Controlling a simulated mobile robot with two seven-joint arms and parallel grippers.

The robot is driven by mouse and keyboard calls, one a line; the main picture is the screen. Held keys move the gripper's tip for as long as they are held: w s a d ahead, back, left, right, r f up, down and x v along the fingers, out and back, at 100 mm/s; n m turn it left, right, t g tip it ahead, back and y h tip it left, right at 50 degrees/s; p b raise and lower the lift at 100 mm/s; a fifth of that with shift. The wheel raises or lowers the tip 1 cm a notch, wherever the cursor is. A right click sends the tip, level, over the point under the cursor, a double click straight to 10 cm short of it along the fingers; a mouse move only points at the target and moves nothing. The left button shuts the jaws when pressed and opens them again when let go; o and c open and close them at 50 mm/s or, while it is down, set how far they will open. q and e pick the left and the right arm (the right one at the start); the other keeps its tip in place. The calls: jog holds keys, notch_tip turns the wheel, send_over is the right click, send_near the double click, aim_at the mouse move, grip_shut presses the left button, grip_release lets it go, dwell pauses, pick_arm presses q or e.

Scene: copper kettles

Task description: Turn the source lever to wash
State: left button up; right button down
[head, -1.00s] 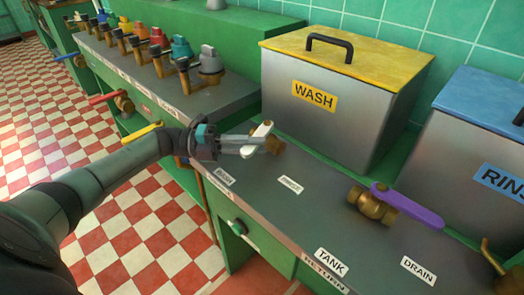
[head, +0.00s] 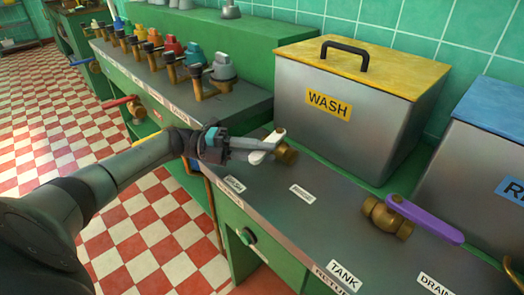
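A white lever (head: 268,147) sits on a brass valve (head: 288,153) on the grey counter, in front of the steel tank marked WASH (head: 350,125). The lever slants from upper right to lower left. Two small white labels, one left (head: 234,184) and one right (head: 302,193), lie in front of the valve; their print is too small to read. My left gripper (head: 254,148) reaches in from the left with its fingertips at the lever, seemingly touching it. The gap between its fingers is not clear. My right gripper is out of view.
A purple lever (head: 425,220) on another brass valve stands right, by the TANK (head: 344,275) and DRAIN (head: 434,285) labels. A blue-lidded tank (head: 490,130) is at the right edge. Several colored knobbed valves line the back-left counter, with a red lever (head: 120,102) on its front.

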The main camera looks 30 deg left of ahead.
pick_arm(q)
jog(key=shift+o, duration=1.3)
jog(key=v, duration=0.8)
jog(key=shift+a, duration=0.1)
jog(key=b+v, duration=0.1)
jog(key=v, duration=0.4)
jog(key=shift+a, duration=0.1)
jog(key=shift+b+v, duration=0.55)
jog(key=shift+v, duration=0.35)
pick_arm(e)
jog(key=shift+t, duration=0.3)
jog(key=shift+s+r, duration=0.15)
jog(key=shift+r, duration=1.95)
pick_arm(q)
jog(key=shift+c, duration=0.3)
